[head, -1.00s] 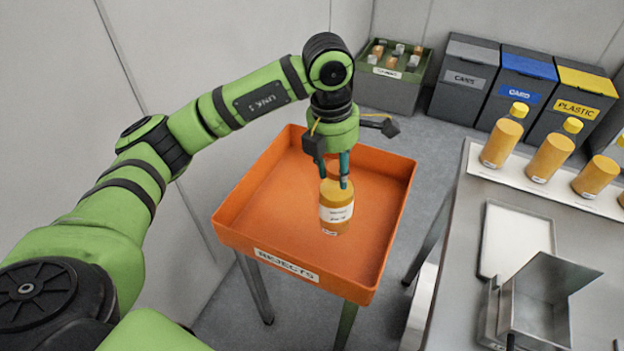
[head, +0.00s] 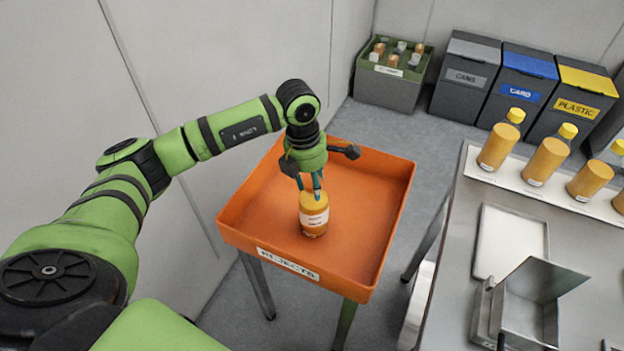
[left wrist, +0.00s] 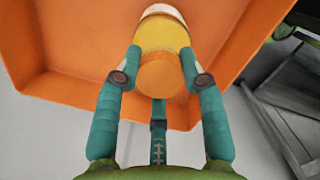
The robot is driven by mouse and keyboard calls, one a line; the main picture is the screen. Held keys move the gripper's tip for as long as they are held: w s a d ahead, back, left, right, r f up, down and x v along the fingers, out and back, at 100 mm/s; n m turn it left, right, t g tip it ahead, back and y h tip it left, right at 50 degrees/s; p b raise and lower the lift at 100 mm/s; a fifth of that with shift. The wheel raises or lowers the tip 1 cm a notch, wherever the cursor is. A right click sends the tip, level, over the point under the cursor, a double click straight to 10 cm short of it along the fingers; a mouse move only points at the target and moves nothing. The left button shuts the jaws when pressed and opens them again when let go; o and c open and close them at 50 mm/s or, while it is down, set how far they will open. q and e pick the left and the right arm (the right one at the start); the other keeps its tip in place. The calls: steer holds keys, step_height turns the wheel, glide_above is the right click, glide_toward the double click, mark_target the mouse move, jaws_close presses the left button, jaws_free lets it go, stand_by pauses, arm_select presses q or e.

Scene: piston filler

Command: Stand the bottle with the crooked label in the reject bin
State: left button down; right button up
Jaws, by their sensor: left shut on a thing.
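The bottle (head: 314,214) is amber with a white label and is upright over the floor of the orange reject bin (head: 375,190). Its label edge looks slightly slanted. My left gripper (head: 311,189) points down from above and is shut on the bottle's upper part. In the left wrist view the bottle (left wrist: 165,40) sits between the teal fingertips, with the bin's orange floor (left wrist: 80,45) behind it. I cannot tell whether its base touches the floor. My right gripper is not in view.
A steel table (head: 448,270) at the right holds several amber bottles on a white strip (head: 505,172), a white tray (head: 511,243) and a metal box (head: 530,310). Grey, blue and yellow-lidded bins stand behind, beside a green crate (head: 392,85). The bin floor around the bottle is clear.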

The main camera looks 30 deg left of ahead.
arm_select(q)
steer(key=c, duration=0.7)
jaws_free()
steer(key=shift+r, duration=0.45)
steer(key=r+b, duration=0.1)
steer(key=r, duration=0.6)
steer(key=s+a+r+b, duration=0.1)
steer(key=r, duration=0.3)
steer(key=shift+r+b, duration=0.1)
steer(key=shift+b, duration=0.2)
